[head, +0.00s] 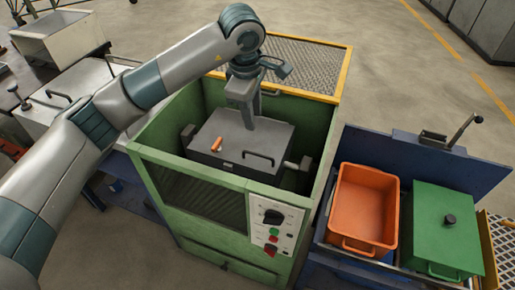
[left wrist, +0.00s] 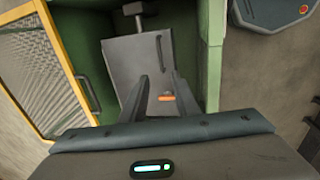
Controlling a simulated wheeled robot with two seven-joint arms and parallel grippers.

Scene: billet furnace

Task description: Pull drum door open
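A grey metal drum (head: 225,165) sits inside the open-topped green machine (head: 215,196). My left gripper (head: 268,122) points down over the rear of the drum. In the left wrist view its two dark fingers (left wrist: 156,84) stand apart, with the orange piece (left wrist: 166,98) visible between them and the drum (left wrist: 125,62) beyond. I see nothing held. Whether a finger touches the drum I cannot tell. My right gripper is out of view.
A yellow-framed mesh panel (head: 303,66) stands behind the machine. A control panel with a black knob (head: 273,216) is on its front. An orange bin (head: 362,205) and a green lidded box (head: 440,235) stand at the right. Open floor lies behind.

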